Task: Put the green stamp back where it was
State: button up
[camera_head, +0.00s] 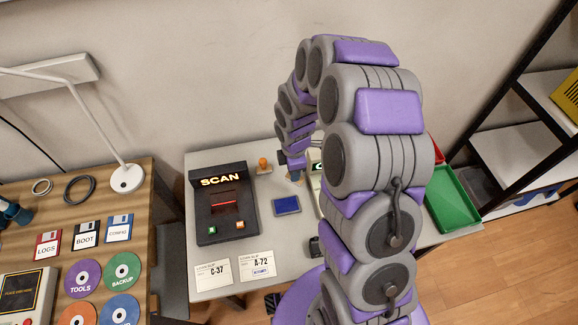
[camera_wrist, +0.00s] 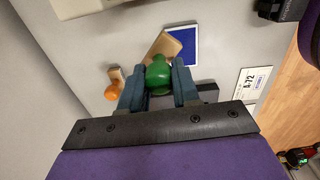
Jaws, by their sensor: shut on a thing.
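My gripper (camera_wrist: 158,78) is shut on the green stamp (camera_wrist: 158,72). Its fingers flank the round green handle, and its wooden block points away from the wrist. In the wrist view, the block overlaps part of the blue ink pad (camera_wrist: 184,48); I cannot tell whether it touches anything. The pad also shows in the head view (camera_head: 287,205), on the grey table. There, my gripper (camera_head: 296,172) is small and partly hidden near the table's back, and the green handle cannot be made out. An orange-handled stamp (camera_head: 264,165) stands to its left, also in the wrist view (camera_wrist: 113,88).
The black SCAN machine (camera_head: 223,207) stands left of the pad. Cards C-37 (camera_head: 213,272) and A-72 (camera_head: 257,265) lie at the front; A-72 bears a small blue mark. A green tray (camera_head: 453,200) is at right. My arm hides much of the table's right side.

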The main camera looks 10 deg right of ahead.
jog(key=s+f+n, duration=0.1)
jog(key=n, duration=0.2)
jog(key=s+f+n, duration=0.1)
jog(key=f+n, duration=0.1)
jog(key=s+a+f+n, duration=0.1)
jog(key=n, duration=0.2)
jog(key=shift+s+f+n, duration=0.3)
jog(key=shift+f, duration=0.1)
jog(key=w+b, duration=0.1)
jog(key=w, duration=0.4)
jog(key=w+d+f+b, duration=0.1)
jog(key=w, duration=0.4)
jog(key=w+d+b, duration=0.1)
jog(key=w, duration=0.4)
jog(key=shift+w+d+f, duration=0.1)
jog(key=shift+d+f, duration=0.05)
jog(key=shift+f, duration=0.1)
notch_tip(320, 180, down, 4)
jog(key=shift+r+b, duration=0.25)
jog(key=shift+b, duration=0.45)
jog(key=shift+r, duration=0.1)
